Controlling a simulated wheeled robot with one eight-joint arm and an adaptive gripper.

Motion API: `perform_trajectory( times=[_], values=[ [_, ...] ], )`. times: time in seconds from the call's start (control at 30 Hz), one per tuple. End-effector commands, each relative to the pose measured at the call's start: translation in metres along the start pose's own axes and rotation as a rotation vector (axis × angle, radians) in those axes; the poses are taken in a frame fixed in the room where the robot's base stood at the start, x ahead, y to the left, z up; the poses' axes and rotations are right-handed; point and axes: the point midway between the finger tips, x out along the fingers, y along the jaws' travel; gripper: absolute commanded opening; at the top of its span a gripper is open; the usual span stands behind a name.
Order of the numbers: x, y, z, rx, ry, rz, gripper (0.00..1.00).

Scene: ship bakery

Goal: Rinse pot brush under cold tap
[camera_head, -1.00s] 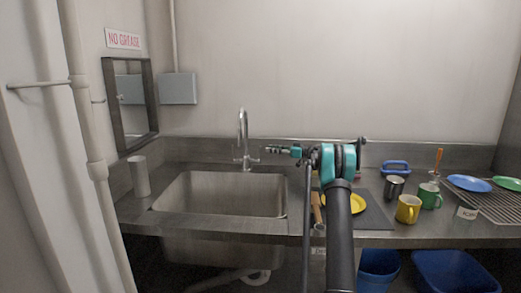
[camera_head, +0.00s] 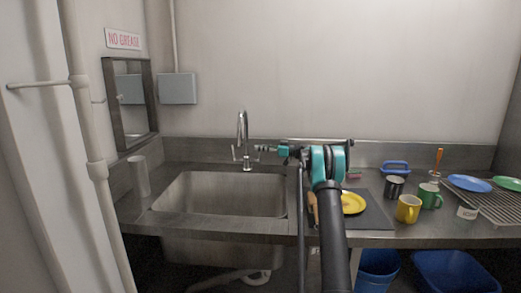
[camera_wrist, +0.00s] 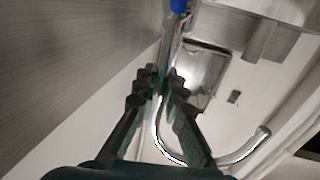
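My gripper (camera_head: 259,149) is in front of the back wall, just right of the swan-neck tap (camera_head: 243,128), close to its right-hand lever. In the wrist view, my gripper (camera_wrist: 160,78) has its fingertips drawn nearly together, with nothing clearly held. A tap lever with a blue end (camera_wrist: 178,6) lies just beyond the tips; I cannot tell whether they touch. The curved spout (camera_wrist: 250,148) is below right of them. No water shows from the tap. A wooden-handled brush (camera_head: 313,208) lies on the counter right of the sink (camera_head: 220,195), partly hidden by my arm.
A yellow plate (camera_head: 353,203) lies on a dark mat. Grey, yellow and green mugs (camera_head: 408,209) stand to its right. An orange-handled tool (camera_head: 438,160) stands upright near the rack (camera_head: 495,205). The sink basin is empty.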

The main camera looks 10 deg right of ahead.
Motion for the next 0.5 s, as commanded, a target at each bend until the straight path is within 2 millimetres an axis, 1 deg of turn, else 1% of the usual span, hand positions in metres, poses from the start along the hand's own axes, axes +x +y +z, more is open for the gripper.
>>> perform_trajectory(
  times=[0.5],
  values=[
    [-0.0007,-0.0018,0.0,-0.021,0.004,0.0,0.0]
  ],
)
